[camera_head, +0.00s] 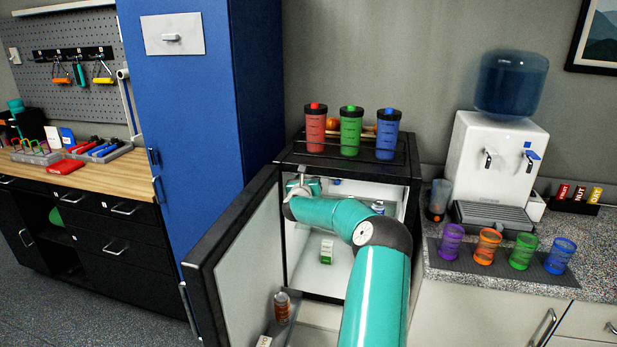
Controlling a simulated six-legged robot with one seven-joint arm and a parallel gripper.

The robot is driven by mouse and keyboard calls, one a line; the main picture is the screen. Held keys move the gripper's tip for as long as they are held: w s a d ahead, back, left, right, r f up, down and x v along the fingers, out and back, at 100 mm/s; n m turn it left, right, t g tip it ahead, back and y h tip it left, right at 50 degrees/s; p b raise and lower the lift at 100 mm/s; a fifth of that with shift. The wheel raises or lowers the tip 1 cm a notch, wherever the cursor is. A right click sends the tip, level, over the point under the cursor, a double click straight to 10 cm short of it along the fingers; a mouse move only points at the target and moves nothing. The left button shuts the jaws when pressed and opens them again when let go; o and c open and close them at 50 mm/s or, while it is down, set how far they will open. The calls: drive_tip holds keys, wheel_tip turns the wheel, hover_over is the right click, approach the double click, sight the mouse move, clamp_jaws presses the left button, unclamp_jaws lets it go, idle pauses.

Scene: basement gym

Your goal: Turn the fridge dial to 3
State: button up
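The small black fridge (295,150) stands in the middle with its door (235,262) swung open to the left. Its white inside shows around my teal arm. My gripper (304,184) is at the upper left of the fridge opening, just under the top frame. It is small and partly hidden by my own arm, so I cannot tell if its fingers are open, shut or touching anything. I cannot make out the fridge dial or its numbers. A small blue spot (337,182) shows near the fridge ceiling, right of the gripper; I cannot tell what it is.
A green-and-white carton (326,251) and a can (377,208) are inside the fridge. A brown bottle (282,306) sits in the door shelf. Red, green and blue shakers (350,132) stand in a rack on top. A tall blue cabinet (190,90) is left, a water dispenser (493,160) right.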

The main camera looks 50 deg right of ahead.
drive_tip(key=shift+w+d, duration=0.25)
drive_tip(key=shift+d, duration=0.2)
drive_tip(key=c, duration=1)
drive_tip(key=shift+o, duration=0.2)
drive_tip(key=o, duration=1)
drive_tip(key=shift+c, duration=0.2)
drive_tip(key=v, duration=1.3)
drive_tip(key=shift+a, duration=0.35)
